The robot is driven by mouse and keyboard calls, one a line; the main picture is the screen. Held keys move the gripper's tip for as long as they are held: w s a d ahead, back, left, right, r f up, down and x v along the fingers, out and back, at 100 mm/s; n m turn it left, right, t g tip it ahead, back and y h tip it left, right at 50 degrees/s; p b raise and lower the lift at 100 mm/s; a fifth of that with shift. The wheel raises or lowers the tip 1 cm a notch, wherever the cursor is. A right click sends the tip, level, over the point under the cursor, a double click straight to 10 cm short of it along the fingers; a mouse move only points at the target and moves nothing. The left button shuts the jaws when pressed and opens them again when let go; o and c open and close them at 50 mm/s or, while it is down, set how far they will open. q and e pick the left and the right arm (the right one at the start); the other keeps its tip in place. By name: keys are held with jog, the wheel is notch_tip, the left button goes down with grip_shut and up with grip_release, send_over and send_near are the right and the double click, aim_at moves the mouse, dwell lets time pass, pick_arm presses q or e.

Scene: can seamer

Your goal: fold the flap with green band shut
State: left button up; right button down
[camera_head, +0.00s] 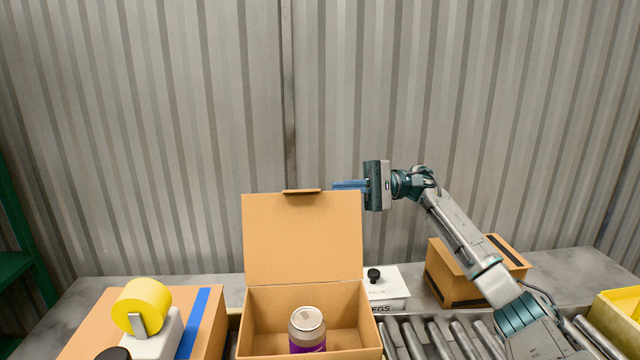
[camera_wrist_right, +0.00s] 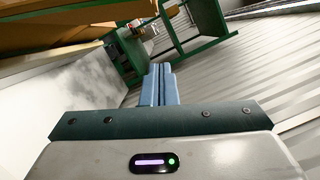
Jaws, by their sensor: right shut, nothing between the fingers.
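An open cardboard box (camera_head: 264,327) stands at the front centre of the head view. Its tall flap (camera_head: 302,238) is raised upright at the back, with a small brown tab on its top edge. I see no green band on the side facing me. A can (camera_head: 307,330) with a purple label stands inside the box. My right gripper (camera_head: 338,185) is shut and empty at the flap's upper right corner; whether it touches is unclear. Its blue fingers lie together in the right wrist view (camera_wrist_right: 158,70). My left gripper is not in view.
A closed box with blue tape (camera_head: 198,318) is at left, bearing a yellow tape roll (camera_head: 142,305). A white box (camera_head: 388,285) and another carton (camera_head: 452,280) stand behind the roller conveyor (camera_head: 430,338). A yellow bin (camera_head: 618,312) is far right.

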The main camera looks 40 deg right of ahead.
jog(key=a+r+p, duration=0.2)
jog(key=a+p, duration=0.4)
jog(key=a, duration=0.3)
jog(key=shift+s+a+p, duration=0.15)
jog(key=shift+a+p, duration=0.05)
jog(key=shift+p, duration=0.2)
